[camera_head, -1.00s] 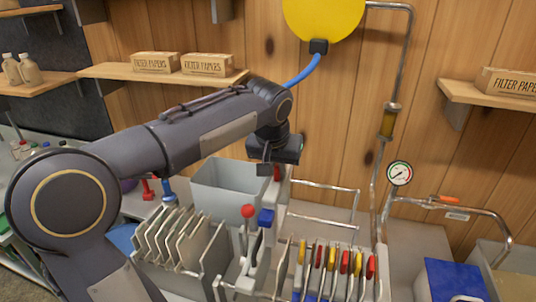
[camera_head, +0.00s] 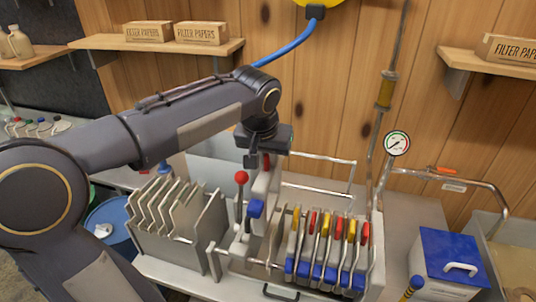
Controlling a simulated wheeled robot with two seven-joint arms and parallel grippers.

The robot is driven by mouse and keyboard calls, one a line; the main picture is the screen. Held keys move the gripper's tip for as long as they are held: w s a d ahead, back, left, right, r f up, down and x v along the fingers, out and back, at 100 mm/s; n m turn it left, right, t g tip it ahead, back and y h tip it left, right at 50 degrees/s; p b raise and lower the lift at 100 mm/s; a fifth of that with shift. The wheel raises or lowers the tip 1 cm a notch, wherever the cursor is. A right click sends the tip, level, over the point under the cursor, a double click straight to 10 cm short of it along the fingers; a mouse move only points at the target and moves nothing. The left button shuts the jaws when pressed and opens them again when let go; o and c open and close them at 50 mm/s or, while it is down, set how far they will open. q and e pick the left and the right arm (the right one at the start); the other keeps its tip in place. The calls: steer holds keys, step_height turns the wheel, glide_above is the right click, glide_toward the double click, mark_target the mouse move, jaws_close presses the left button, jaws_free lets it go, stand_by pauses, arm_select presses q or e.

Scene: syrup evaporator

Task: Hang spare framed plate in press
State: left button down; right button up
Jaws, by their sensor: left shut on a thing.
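My left gripper (camera_head: 262,161) is shut on the top of a pale framed plate (camera_head: 262,187) with a red tab. The plate hangs upright, almost edge-on, just behind a blue-topped part (camera_head: 255,209) at the left end of the press. Its lower part is hidden, so I cannot tell whether it touches the press rails. The press (camera_head: 377,262) holds a row of plates (camera_head: 325,250) with yellow, red and blue tabs. My right gripper is not in view.
A rack (camera_head: 208,232) of pale plates stands left of the press. A red-knobbed lever (camera_head: 241,180) rises near the held plate. A blue-lidded box (camera_head: 450,252) is at right.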

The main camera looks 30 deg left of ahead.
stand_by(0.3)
arm_select(q)
step_height(320, 180, down, 11)
steer(key=b, duration=0.9)
steer(key=shift+f, duration=0.1)
steer(key=shift+f+b, duration=3)
steer(key=shift+f, duration=0.65)
steer(key=c, duration=1.1)
jaws_free()
steer(key=shift+f, duration=0.1)
